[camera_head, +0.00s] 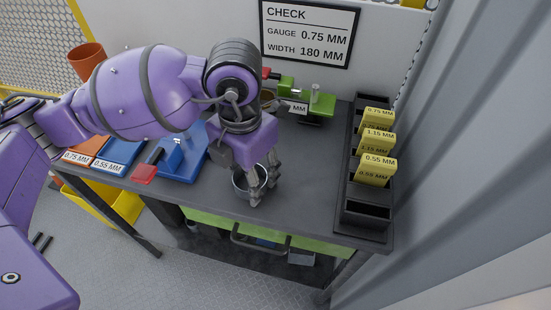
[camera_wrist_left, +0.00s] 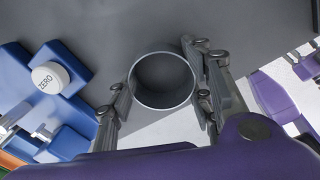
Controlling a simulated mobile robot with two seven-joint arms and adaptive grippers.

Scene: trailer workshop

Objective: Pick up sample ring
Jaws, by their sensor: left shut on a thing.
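The sample ring (camera_wrist_left: 161,107) is a grey, thin-walled, open cylinder. In the left wrist view it sits between the two fingers of my left gripper (camera_wrist_left: 163,88), which are shut on it from both sides. In the head view the ring (camera_head: 239,183) shows at the front of the dark bench, partly hidden by the fingers of my left gripper (camera_head: 258,187). I cannot tell whether the ring still touches the bench top.
A green device (camera_head: 315,104) stands behind. A dark rack (camera_head: 366,213) with yellow gauge blocks (camera_head: 375,170) lines the right edge. Bare bench top (camera_head: 310,165) lies between ring and rack.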

